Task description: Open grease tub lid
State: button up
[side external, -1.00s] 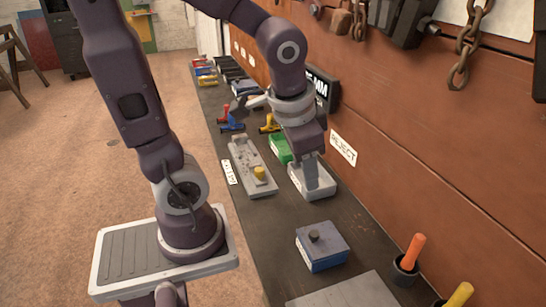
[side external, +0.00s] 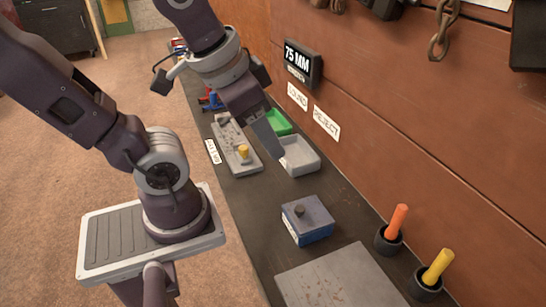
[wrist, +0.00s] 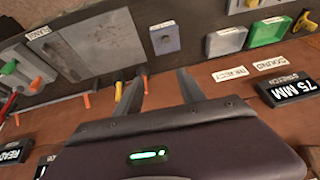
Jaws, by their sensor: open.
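The grease tub (side external: 308,226) is a small blue box with a grey-blue lid and a dark round knob on top. It stands on the dark bench, lid on. In the wrist view the tub (wrist: 165,40) shows from above, beyond my fingertips and apart from them. My gripper (side external: 272,146) is open and empty, in the air by the grey tray in the side view, behind and left of the tub. Its two fingers (wrist: 163,78) are spread in the wrist view.
A grey tray (side external: 300,157) and a green tray (side external: 278,122) stand behind the tub. A grey fixture with a yellow knob (side external: 243,152) lies to their left. A flat plate (side external: 340,280) and orange (side external: 397,221) and yellow (side external: 438,266) handles in cups are in front. The wall bounds the right.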

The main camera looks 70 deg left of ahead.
jog(key=w+a+f+m+g+y, duration=0.1)
jog(key=w+a+f+g, duration=0.2)
jog(key=w+f, duration=0.3)
jog(key=m+g+h, duration=0.2)
send_over(300, 208)
notch_tip(300, 208, down, 13)
jog(key=shift+r, duration=0.15)
notch_tip(300, 208, down, 8)
jog(key=shift+r, duration=0.15)
grip_shut()
